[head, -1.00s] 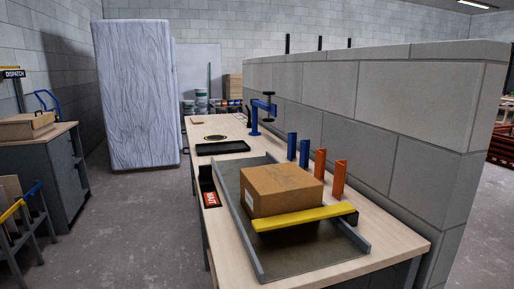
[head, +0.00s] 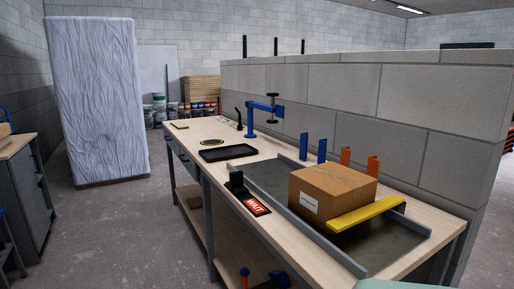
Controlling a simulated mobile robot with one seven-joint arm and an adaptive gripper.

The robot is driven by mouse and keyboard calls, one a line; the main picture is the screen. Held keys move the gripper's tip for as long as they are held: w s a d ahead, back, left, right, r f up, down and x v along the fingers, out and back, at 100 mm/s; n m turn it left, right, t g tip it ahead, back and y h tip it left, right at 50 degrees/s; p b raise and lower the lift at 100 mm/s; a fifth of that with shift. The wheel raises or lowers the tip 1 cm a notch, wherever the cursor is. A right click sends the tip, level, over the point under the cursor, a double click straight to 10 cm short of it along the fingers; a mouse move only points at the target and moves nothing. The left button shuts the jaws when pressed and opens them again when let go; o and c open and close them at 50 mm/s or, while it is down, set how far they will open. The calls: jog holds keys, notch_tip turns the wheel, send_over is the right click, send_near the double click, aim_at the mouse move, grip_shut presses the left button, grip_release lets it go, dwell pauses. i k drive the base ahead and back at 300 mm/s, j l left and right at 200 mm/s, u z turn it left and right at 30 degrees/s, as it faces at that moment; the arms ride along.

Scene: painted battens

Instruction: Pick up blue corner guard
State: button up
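Two upright blue corner guards stand side by side on the bench along the block wall, a left one (head: 303,146) and a right one (head: 322,150). They are behind the grey-edged tray and left of two orange corner guards (head: 345,157) (head: 373,167). Their lower ends are partly hidden by the tray's far edge.
The bench (head: 195,129) bears a cardboard box (head: 325,192) in the tray (head: 327,254), with a yellow bar (head: 365,214) across its front. A WAIT sign (head: 255,205), black tray (head: 228,153) and blue clamp stand (head: 249,122) are farther left.

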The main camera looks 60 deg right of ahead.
aim_at(304, 137)
jog(key=i+j+z, duration=0.2)
jog(key=i, duration=0.25)
jog(key=i+z, duration=0.15)
jog(key=i, duration=0.25)
jog(key=i+j+z, duration=0.2)
jog(key=i, duration=0.2)
jog(key=i+z, duration=0.5)
jog(key=i+j+z, duration=0.15)
jog(key=i+z, duration=0.35)
jog(key=i, duration=0.2)
jog(key=i+l+z, duration=0.4)
jog(key=i+z, duration=0.4)
jog(key=i+l, duration=0.05)
